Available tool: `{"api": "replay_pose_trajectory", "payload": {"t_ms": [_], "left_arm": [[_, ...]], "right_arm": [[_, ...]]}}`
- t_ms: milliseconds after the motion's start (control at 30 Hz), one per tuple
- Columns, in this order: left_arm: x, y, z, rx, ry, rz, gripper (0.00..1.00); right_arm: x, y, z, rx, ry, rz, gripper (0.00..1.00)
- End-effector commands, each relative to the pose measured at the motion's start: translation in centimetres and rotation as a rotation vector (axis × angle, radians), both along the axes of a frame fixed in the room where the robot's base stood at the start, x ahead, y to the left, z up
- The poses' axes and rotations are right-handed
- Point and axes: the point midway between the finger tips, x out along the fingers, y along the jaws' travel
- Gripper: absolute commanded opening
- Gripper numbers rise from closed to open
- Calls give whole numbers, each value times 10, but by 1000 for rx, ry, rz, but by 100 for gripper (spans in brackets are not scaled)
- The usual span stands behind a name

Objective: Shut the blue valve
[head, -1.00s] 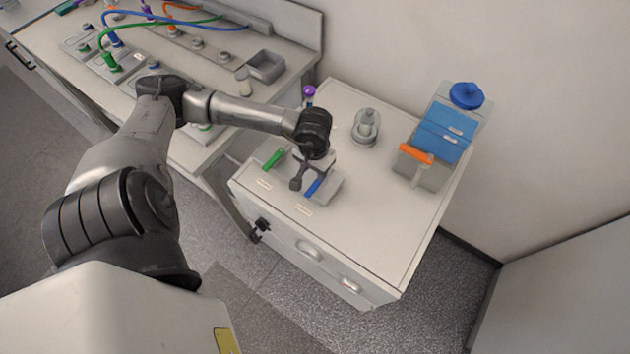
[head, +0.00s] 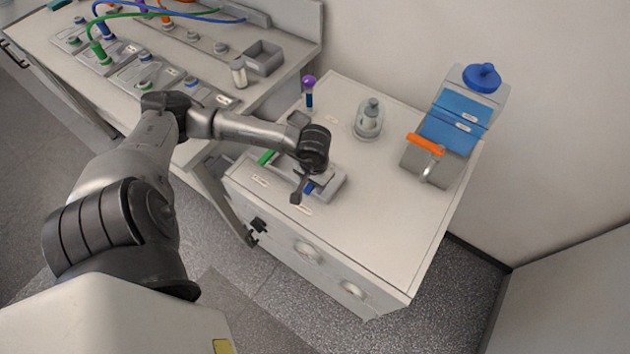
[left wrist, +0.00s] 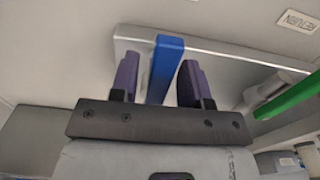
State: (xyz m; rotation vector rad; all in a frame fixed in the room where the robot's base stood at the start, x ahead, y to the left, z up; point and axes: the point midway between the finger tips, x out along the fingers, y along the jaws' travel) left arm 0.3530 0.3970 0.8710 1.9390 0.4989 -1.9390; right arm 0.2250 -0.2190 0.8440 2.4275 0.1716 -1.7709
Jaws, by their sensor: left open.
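The blue valve's handle (head: 309,187) shows partly beside my left gripper (head: 303,187) in the head view, on a grey valve block (head: 333,186) on the white cabinet top. In the left wrist view the blue handle (left wrist: 165,70) stands between the two purple-padded fingers of my left gripper (left wrist: 157,80). The fingers are open, one on each side of the handle, with a visible gap on each side. A green valve handle (head: 266,157) lies to the left in the head view and at the right in the wrist view (left wrist: 290,95). My right gripper is not in view.
A bench with cables and a grey tray (head: 265,57) is at left. The cabinet's front right is clear.

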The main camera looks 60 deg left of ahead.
Motion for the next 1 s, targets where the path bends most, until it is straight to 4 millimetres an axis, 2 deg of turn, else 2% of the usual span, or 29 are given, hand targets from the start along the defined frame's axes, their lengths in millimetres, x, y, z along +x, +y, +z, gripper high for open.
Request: {"api": "replay_pose_trajectory", "payload": {"t_ms": [233, 400, 567, 833, 1000], "left_arm": [[0, 0, 0, 0, 0, 0, 43], [0, 0, 0, 0, 0, 0, 27], [0, 1, -1, 1, 0, -15, 27], [-3, 14, -6, 7, 2, -275, 35], [-5, 22, -4, 8, 7, -448, 50]], "right_arm": [[0, 1, 0, 4, 0, -3, 43], [0, 2, 0, 8, -1, -6, 43], [0, 3, -3, 11, -1, -7, 43], [0, 3, -35, 11, -1, -7, 43], [0, 2, -50, 7, -1, -4, 43]]}}
